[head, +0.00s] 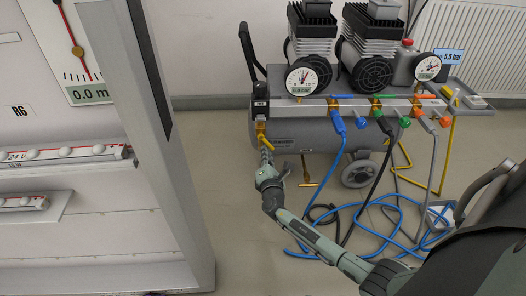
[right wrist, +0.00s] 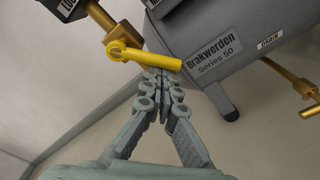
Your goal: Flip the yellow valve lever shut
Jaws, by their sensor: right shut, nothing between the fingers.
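The yellow valve lever (head: 262,133) sits on a brass valve at the left end of the compressor's manifold. In the right wrist view the lever (right wrist: 148,56) runs from its round pivot at left to a free end at right, in front of the brass pipe (right wrist: 101,17). My right gripper (head: 266,151) is just below the lever in the head view. In the right wrist view the closed fingertips (right wrist: 162,78) are at the lever's lower side near its free end, empty. Whether they touch it I cannot tell. My left gripper is not in view.
The grey compressor tank (head: 300,140) stands behind the lever, with two pumps and gauges above. A brass drain valve (right wrist: 306,90) is right of the lever. Blue hose (head: 340,170) and other hoses loop over the floor. A white cabinet (head: 150,210) fills the left.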

